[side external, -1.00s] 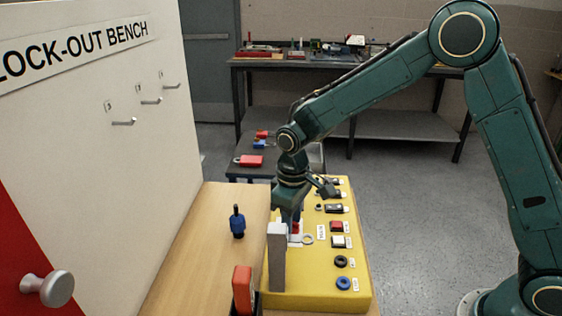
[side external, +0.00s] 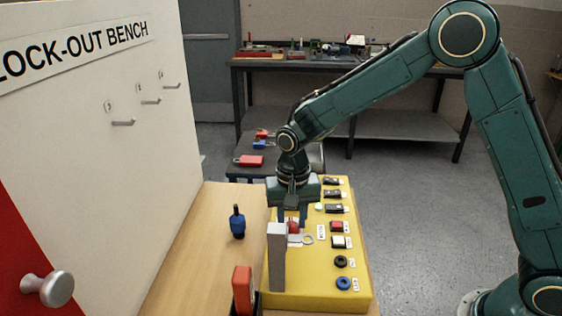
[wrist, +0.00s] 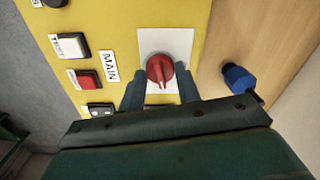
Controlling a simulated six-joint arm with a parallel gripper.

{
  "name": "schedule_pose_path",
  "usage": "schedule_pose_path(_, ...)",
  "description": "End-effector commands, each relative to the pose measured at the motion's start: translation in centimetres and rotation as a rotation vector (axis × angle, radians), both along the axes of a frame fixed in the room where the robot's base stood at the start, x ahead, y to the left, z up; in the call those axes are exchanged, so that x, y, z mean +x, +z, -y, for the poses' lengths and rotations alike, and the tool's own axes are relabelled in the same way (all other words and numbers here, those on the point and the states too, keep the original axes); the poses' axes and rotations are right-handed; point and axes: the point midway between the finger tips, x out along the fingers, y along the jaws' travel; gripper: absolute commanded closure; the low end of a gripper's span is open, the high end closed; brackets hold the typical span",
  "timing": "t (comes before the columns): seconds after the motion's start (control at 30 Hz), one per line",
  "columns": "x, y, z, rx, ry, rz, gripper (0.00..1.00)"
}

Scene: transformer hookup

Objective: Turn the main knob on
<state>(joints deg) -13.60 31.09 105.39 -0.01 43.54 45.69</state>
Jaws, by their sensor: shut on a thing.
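The main knob (wrist: 160,69) is red and round with a raised grip bar, on a white plate (wrist: 182,42) beside the MAIN label (wrist: 110,66) in the wrist view. In the side external view the red knob (side external: 293,227) shows partly, behind a grey upright block. My gripper (wrist: 161,88) is shut on the knob, with one dark finger on either side of it. In the side external view my gripper (side external: 291,217) points straight down over the yellow panel (side external: 313,290).
A blue padlock-like piece (side external: 237,222) stands on the wooden bench to the left. A grey upright block (side external: 276,258) and a red piece (side external: 242,289) are near the front. Buttons and switches, such as a red button (wrist: 87,79), line the panel beside the knob.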

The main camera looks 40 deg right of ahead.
Motion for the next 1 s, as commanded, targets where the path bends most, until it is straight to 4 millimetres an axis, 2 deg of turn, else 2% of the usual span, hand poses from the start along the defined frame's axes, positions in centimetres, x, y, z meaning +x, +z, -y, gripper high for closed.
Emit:
schedule_pose_path(0.4,0.08,0.11,0.0,0.001,-0.219,0.003,0.9)
schedule_pose_path(0.9,0.09,0.12,0.01,0.0,-0.243,0.003,0.9)
schedule_pose_path(0.93,0.09,0.12,0.01,0.0,-0.243,0.004,0.61)
schedule_pose_path(1.0,0.08,0.1,0.0,0.0,-0.242,0.003,0.48)
